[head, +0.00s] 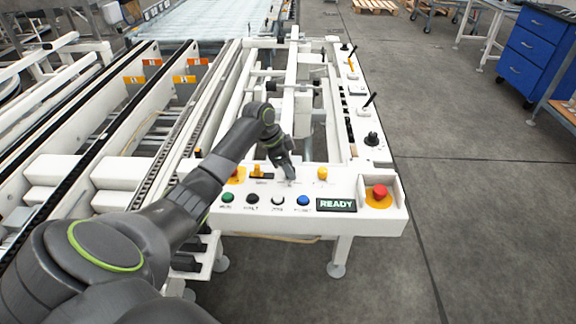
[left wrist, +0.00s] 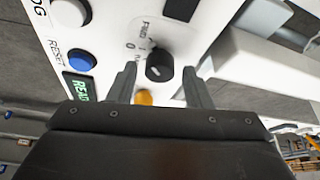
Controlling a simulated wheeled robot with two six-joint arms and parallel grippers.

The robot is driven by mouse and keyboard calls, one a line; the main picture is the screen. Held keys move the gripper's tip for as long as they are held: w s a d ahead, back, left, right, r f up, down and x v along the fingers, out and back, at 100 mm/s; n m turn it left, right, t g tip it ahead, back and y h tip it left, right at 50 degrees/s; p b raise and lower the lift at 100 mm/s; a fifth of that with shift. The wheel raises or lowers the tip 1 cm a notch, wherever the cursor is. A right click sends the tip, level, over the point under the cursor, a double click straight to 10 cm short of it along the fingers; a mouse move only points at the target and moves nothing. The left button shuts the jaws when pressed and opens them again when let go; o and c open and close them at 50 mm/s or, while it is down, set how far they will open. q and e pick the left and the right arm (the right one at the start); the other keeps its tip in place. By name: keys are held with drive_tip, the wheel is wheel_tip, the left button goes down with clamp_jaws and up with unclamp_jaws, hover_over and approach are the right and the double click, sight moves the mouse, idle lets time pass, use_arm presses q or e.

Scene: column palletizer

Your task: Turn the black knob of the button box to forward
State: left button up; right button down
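The white button box (head: 360,217) stands at the near end of the conveyor frame. Its black knob (left wrist: 159,65) shows in the left wrist view, with printed labels beside it, one reading like FWD and another 0. A pale mark shows on the knob, but I cannot tell for sure which label it points to. My left gripper (left wrist: 157,72) is open, with one finger on each side of the knob and visible gaps. In the head view, my left gripper (head: 289,178) is over the panel and hides the knob. My right gripper is not in view.
A red emergency button (head: 379,192) sits at the box's right end. A row of green (head: 228,198), black, white and blue (head: 303,200) buttons lines the front, beside a READY display (head: 336,205). A joystick (head: 371,139) stands on the right rail. Open floor lies to the right.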

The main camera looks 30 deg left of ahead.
use_arm(q)
drive_tip(key=shift+o, duration=0.2)
drive_tip(key=v, duration=1.7)
drive_tip(key=shift+r, duration=0.25)
drive_tip(key=shift+f, duration=0.1)
